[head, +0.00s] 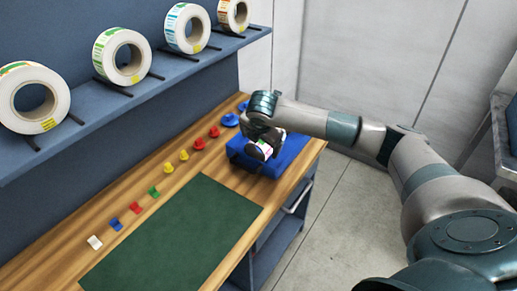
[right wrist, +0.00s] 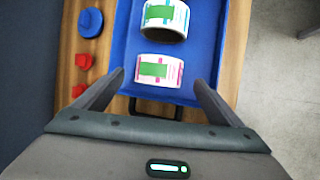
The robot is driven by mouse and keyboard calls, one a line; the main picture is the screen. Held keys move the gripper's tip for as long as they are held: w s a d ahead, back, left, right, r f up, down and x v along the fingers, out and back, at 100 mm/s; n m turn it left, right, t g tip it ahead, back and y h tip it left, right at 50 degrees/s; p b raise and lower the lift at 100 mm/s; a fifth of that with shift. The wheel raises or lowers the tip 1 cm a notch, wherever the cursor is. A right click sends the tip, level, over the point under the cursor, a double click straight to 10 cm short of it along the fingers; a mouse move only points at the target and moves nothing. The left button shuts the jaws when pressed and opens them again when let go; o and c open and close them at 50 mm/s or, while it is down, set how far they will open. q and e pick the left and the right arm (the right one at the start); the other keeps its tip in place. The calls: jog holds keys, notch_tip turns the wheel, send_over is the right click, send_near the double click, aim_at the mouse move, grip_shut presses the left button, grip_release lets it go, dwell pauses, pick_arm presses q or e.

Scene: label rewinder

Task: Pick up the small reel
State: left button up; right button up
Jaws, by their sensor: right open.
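Two white label reels lie in the blue tray (head: 291,152), which also shows in the right wrist view (right wrist: 208,50). The nearer reel (right wrist: 160,70) has pink and green markings; the farther reel (right wrist: 165,17) has blue and green ones and is cut by the top edge. I cannot tell surely which is the small reel. My right gripper (head: 262,142) is over the tray, partly hiding a reel (head: 264,151). In the right wrist view its open fingers (right wrist: 157,80) stand either side of the nearer reel, with gaps. My left gripper is out of view.
Several large label reels (head: 119,56) stand on the wall shelf (head: 135,92). Coloured clips and knobs (head: 183,155) line the wooden bench (head: 72,240). A green mat (head: 175,235) lies clear in front. A dark tray handle (right wrist: 155,108) shows below the nearer reel.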

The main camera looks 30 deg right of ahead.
aim_at(259, 145)
jog(key=shift+w+f+p, duration=0.3)
jog(key=shift+f+p, duration=0.2)
jog(key=shift+p, duration=0.2)
jog(key=p+x, duration=0.1)
jog(key=x, duration=0.2)
jog(key=shift+s+a+p, duration=0.1)
jog(key=shift+a+p, duration=0.05)
jog(key=shift+p, duration=0.15)
jog(key=shift+w+f, duration=0.2)
jog(key=shift+f, duration=0.4)
jog(key=c, duration=1.1)
